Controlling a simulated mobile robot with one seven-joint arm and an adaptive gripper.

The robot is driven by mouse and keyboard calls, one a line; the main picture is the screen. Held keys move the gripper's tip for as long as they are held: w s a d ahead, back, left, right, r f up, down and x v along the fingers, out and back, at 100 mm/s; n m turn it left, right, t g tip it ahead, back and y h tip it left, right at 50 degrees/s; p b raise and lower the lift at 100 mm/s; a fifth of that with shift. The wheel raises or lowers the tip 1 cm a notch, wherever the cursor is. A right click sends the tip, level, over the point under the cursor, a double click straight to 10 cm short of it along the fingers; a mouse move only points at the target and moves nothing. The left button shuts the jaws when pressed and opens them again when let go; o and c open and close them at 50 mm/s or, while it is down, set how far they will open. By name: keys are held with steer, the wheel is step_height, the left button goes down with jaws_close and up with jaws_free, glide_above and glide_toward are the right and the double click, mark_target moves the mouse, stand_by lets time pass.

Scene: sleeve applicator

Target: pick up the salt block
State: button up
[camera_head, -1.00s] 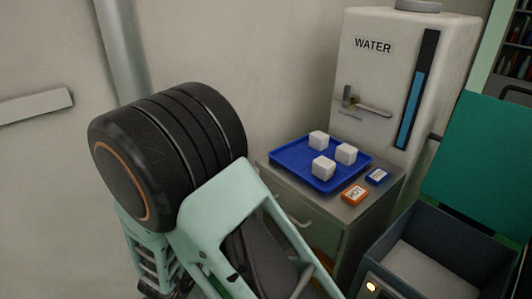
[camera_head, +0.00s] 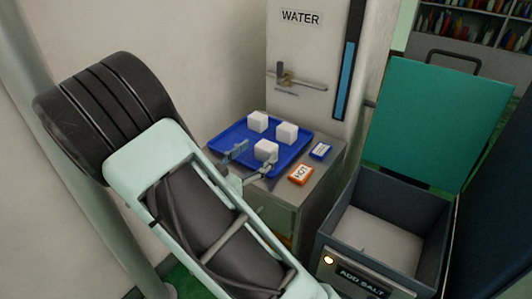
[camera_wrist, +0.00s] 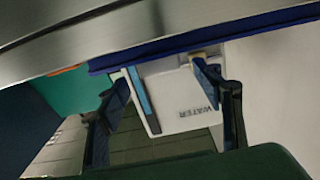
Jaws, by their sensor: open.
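Three white salt blocks sit on a blue tray (camera_head: 222,138): one at the back left (camera_head: 258,121), one at the right (camera_head: 287,132) and one at the front (camera_head: 266,149). My gripper (camera_head: 250,159) is open at the tray's front left edge, with its fingers close to the front block. I cannot tell whether they touch it. In the wrist view my gripper (camera_wrist: 158,76) shows two spread fingers with no block clearly seen between them; the tray's blue edge (camera_wrist: 200,46) crosses above them.
The tray rests on a grey cabinet (camera_head: 327,170) with an orange HOT box (camera_head: 301,175) and a small blue box (camera_head: 320,151). A white WATER tank (camera_head: 297,55) stands behind. At the right is an open bin (camera_head: 335,215) labelled ADD SALT, its green lid (camera_head: 435,115) raised.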

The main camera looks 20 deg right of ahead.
mark_target(261, 150)
steer(key=x, duration=0.2)
steer(key=b+x, duration=0.1)
steer(key=x, duration=0.1)
steer(key=shift+f, duration=0.35)
steer(key=shift+w+d+r, duration=0.1)
steer(key=shift+w+d, duration=0.25)
steer(key=c, duration=1.5)
